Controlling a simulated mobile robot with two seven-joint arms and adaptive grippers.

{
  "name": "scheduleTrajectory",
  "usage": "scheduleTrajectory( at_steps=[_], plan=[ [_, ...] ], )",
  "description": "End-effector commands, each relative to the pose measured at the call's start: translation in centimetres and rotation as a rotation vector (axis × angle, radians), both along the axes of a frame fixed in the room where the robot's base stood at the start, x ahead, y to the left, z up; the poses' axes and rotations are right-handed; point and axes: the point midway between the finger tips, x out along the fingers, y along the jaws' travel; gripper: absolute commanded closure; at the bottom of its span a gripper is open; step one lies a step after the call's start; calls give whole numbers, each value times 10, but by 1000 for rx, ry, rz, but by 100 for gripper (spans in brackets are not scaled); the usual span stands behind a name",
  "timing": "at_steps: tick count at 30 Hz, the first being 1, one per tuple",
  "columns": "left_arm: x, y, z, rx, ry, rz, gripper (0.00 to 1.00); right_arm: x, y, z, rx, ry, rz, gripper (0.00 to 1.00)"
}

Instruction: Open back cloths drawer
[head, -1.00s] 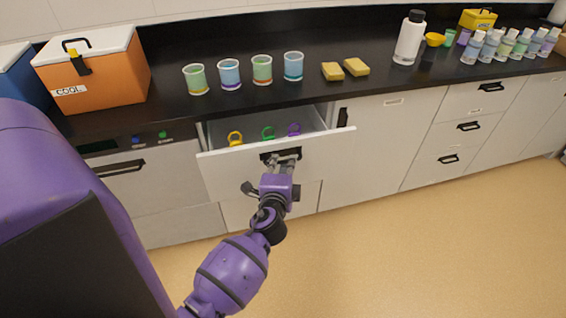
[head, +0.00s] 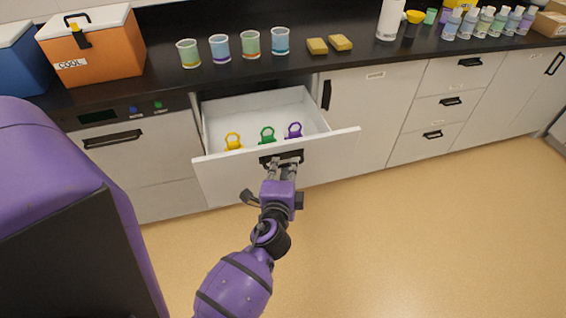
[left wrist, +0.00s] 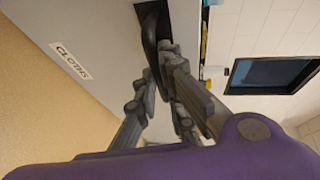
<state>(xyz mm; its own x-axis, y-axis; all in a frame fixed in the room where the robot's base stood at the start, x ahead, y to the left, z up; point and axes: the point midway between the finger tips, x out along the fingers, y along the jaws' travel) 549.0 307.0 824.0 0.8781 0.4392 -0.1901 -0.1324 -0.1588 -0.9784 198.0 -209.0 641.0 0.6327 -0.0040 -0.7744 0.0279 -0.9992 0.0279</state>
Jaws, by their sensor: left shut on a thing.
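The cloths drawer (head: 335,148) is a white drawer under the black counter, pulled well out. Its front carries a black handle (head: 281,158), and its "CLOTHS" label (left wrist: 71,61) is readable in the left wrist view. My right gripper is not in view.
Closed cabinets and drawers (head: 447,100) flank the open drawer. The tan floor (head: 420,240) in front is clear.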

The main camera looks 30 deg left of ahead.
Motion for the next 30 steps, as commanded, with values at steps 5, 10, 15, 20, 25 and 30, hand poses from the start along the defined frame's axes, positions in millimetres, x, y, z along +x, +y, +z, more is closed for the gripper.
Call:
scheduleTrajectory(
  at_steps=[5, 10, 15, 20, 25, 30],
  plan=[
    [-6, -8, 0, 3, 1, -2, 100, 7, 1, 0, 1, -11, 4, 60],
    [-9, -11, 0, 3, 2, -2, 100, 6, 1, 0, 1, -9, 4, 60],
    [-9, -12, 0, 3, 0, -2, 100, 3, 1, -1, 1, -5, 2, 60],
    [-9, -12, 0, 3, 0, -2, 100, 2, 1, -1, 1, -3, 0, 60],
    [-9, -12, 0, 2, 0, -2, 80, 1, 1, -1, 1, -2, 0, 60],
    [-9, -12, 0, 1, -1, -1, 72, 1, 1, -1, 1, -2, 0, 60]
  ],
)
